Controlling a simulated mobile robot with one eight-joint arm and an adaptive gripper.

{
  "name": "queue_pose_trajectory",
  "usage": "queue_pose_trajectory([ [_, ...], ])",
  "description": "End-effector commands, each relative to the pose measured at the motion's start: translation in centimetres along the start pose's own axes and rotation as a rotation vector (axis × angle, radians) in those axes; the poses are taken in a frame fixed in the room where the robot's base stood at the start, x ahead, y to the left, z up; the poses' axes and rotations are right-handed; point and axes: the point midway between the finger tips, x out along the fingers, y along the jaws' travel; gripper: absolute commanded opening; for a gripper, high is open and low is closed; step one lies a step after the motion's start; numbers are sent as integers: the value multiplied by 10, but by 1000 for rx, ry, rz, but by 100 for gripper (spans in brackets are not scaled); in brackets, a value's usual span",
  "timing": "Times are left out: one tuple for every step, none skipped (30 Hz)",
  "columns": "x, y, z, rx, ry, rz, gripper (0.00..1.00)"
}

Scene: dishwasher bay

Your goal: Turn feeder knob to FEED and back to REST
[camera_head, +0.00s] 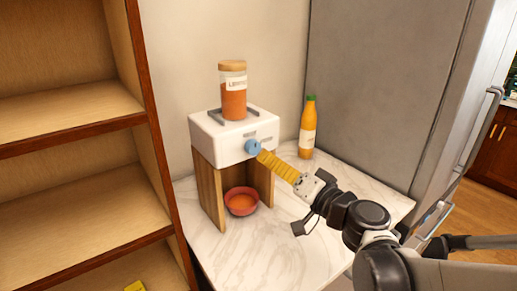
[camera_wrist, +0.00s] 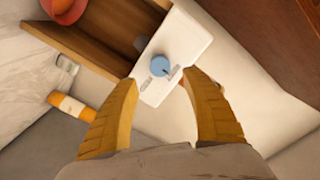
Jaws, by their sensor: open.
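The feeder (camera_head: 212,130) is a white box on wooden side panels, with a round blue knob (camera_head: 252,147) on its front. In the wrist view, the knob (camera_wrist: 158,66) has a short dark mark towards its lower right. Grey labels sit beside the knob, too small to read. My gripper (camera_head: 262,156) has yellow ribbed fingers and points at the knob from the right. In the wrist view, my gripper (camera_wrist: 162,78) is open and empty, with the knob framed just beyond the fingertips. I see no contact, but the exact gap is unclear.
A wooden-lidded jar of orange grains (camera_head: 233,100) stands on the feeder. A red bowl (camera_head: 229,208) sits underneath. An orange bottle (camera_head: 307,130) with a green cap stands behind right. A wooden shelf (camera_head: 70,130) borders the left. The marble counter's (camera_head: 245,258) front is clear.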

Motion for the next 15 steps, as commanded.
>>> queue_pose_trajectory([
  [-10,0,0,0,2,2,56],
  [-14,1,-1,0,2,2,56],
  [-20,0,-1,0,1,1,56],
  [-23,0,0,0,1,1,56],
  [-26,0,0,0,1,1,56],
  [-30,0,0,0,1,1,56],
  [-31,0,0,0,1,1,56],
  [-32,0,0,0,0,0,56],
  [-33,0,0,0,0,0,56],
  [-34,0,0,0,-1,-1,56],
  [-34,0,0,0,-1,-1,56],
  [-34,0,0,0,-1,-1,56],
  [-34,0,0,0,-1,-1,56],
  [-34,0,0,0,-1,-1,56],
  [-34,0,0,0,-1,-1,56],
])
